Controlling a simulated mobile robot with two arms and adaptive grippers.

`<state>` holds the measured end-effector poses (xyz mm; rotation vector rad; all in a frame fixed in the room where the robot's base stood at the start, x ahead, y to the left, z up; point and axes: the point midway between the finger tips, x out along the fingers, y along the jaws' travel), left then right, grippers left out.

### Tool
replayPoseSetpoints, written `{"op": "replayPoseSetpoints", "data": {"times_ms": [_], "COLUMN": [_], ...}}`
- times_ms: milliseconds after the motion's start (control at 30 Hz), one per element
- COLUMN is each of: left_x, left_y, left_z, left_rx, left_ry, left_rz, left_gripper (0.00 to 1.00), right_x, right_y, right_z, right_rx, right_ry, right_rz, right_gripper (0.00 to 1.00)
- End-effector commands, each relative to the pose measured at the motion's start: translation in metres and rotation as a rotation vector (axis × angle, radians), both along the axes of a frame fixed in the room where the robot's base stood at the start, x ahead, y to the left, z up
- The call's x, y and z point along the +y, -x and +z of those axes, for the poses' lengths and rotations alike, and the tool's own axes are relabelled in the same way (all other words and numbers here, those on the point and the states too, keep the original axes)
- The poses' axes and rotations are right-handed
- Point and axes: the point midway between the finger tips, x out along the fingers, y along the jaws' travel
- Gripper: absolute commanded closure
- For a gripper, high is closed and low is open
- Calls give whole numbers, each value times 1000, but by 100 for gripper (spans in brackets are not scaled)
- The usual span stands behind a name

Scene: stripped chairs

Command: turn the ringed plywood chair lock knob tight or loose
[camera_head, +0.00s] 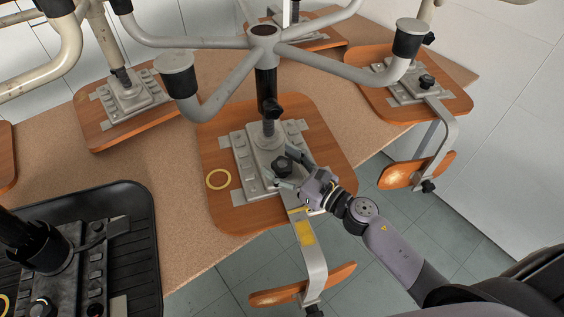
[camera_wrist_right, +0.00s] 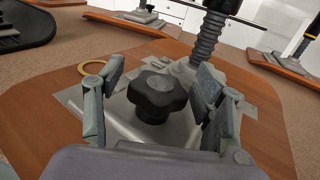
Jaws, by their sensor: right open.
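The ringed plywood chair seat (camera_head: 224,217) lies upside down on the table, with a yellow ring (camera_head: 218,179) flat on its wood. Its black lobed lock knob (camera_head: 283,165) sits on the grey metal mechanism plate, beside the threaded column. My right gripper (camera_head: 287,177) is low over the plate at this knob. In the right wrist view the open fingers (camera_wrist_right: 160,78) stand on either side of the knob (camera_wrist_right: 157,97), with visible gaps. The yellow ring also shows there (camera_wrist_right: 94,69), left of the fingers. My left gripper is not in view.
Grey chair legs (camera_head: 222,83) spread above the seat. Other upturned plywood seats stand behind left (camera_head: 107,139) and behind right (camera_head: 381,105). A bent metal bracket (camera_head: 315,262) overhangs the table's front edge.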

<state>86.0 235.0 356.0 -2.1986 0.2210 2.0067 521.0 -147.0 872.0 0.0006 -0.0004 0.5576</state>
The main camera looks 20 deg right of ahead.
Motion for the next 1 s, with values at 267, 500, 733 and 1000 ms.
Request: {"op": "replayPoseSetpoints", "data": {"times_ms": [267,500,733,1000], "left_x": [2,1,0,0], "left_y": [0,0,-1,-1], "left_z": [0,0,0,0], "left_rx": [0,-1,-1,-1], "left_ry": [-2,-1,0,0], "left_rz": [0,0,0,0], "left_gripper": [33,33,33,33], "right_x": [-1,-17,-41,-61], "right_y": [2,28,67,97], "right_z": [0,-2,-2,-1], "right_rx": [1,4,5,1], "right_ry": [1,0,0,0], "right_rz": [0,-1,-2,-1], "right_gripper": [37,37,37,37]}}
